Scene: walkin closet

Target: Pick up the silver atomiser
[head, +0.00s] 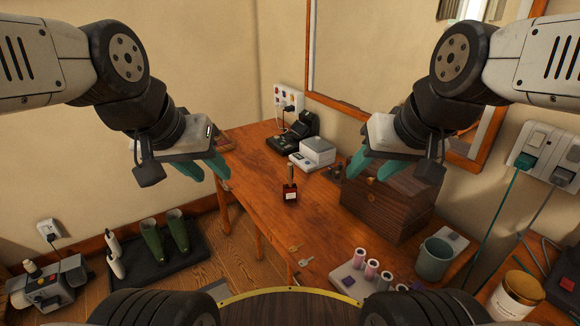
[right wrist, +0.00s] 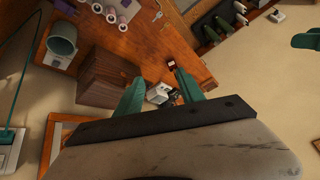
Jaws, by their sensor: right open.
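I cannot make out a silver atomiser for certain in either view. Small greyish items (head: 335,172) stand on the wooden table (head: 258,160) left of my right gripper, partly hidden and too small to identify. My right gripper (head: 356,190) is open and empty above the table, in front of the wooden box. Its teal fingers are apart in the right wrist view (right wrist: 160,78). My left gripper (head: 213,176) is open and empty near the table's left end.
A dark wooden box (head: 400,207) stands at the wall. A grey-white device (head: 317,151) and a black device (head: 292,134) are at the back. Keys (head: 300,254), a tray of spools (head: 352,282) and a green-grey cup (head: 434,257) are nearer. Table space around the red bottle is clear.

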